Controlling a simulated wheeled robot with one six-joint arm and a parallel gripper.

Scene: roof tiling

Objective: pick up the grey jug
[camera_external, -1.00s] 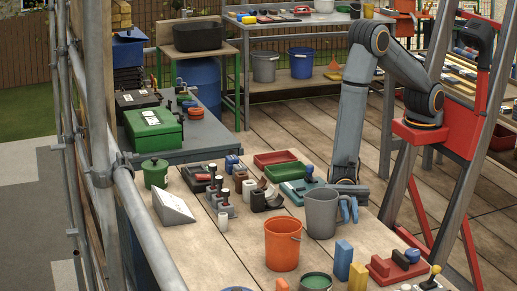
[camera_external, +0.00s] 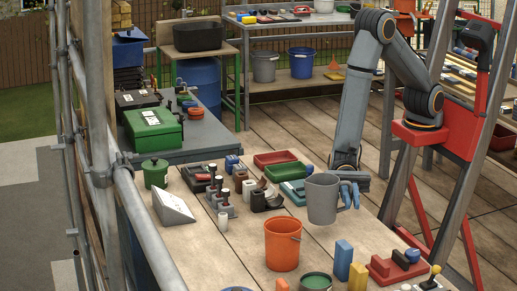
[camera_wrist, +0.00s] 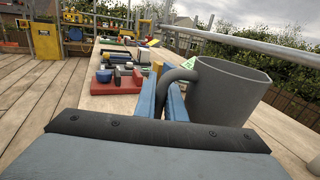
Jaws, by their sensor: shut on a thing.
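The grey jug (camera_external: 322,201) is upright and raised a little above the wooden table (camera_external: 225,252), behind the orange bucket in the external view. My gripper (camera_external: 349,190) is at the jug's right side, its blue fingers shut on the handle. In the wrist view the jug (camera_wrist: 228,96) is to the right of my gripper (camera_wrist: 163,98), and its curved handle (camera_wrist: 180,76) passes between the two blue fingers. The jug's inside is mostly hidden.
The orange bucket (camera_external: 282,248) stands in front of the jug. A blue block (camera_external: 343,260) and a red tool holder (camera_external: 397,268) are at the front right. A green tray (camera_external: 284,171) and several small tools lie behind. The table's left front is mostly clear.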

